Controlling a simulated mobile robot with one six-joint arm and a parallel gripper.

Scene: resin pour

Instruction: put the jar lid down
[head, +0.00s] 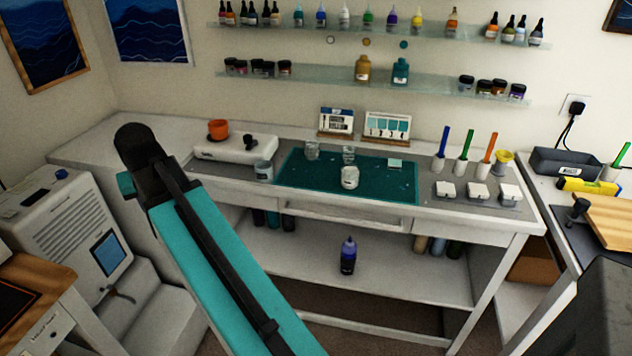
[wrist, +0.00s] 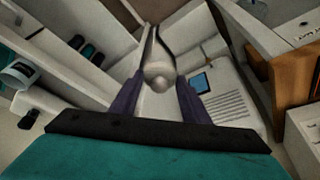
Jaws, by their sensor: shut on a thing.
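My gripper (wrist: 158,70) shows in the wrist view, its two dark fingers closing in on a small, pale, rounded thing, which appears to be the jar lid (wrist: 158,78). The lid is held between the fingertips, in the air as far as I can tell, and its far side is hidden. In the head view my arm crosses the left front, and neither the gripper nor the lid can be made out. A whitish jar (head: 350,178) stands on the green mat (head: 290,180). A greyish jar (head: 264,171) stands at the mat's left edge.
Clear cups (head: 312,151) stand at the mat's back. A white machine (wrist: 222,100) lies beyond my fingers. The front mat has bare room.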

